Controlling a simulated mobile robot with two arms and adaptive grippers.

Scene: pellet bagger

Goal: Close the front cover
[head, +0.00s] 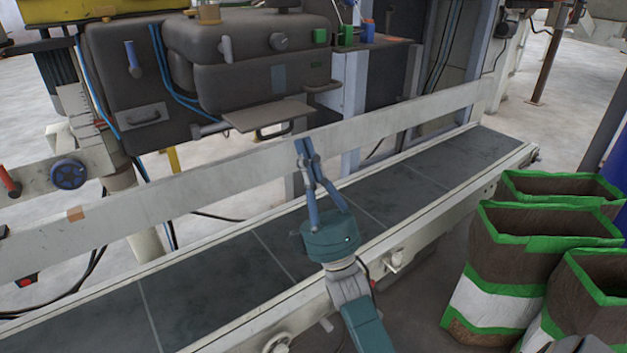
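The front cover appears to be the pale flap (268,114) with a black handle at its front edge, under the dark machine housing. It stands out from the housing, roughly level, so it looks open. My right gripper (303,148) is over the conveyor, just below and to the right of the flap in the picture. Its blue fingers point up and away and come together at the tips, with nothing seen between them. It looks apart from the handle, though the depth is hard to judge.
A pale guide rail (200,175) runs along the far side of the dark conveyor belt (265,248), close to my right gripper. Several open brown bags with green rims (500,265) stand at the right. A blue handwheel (68,174) is at the left.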

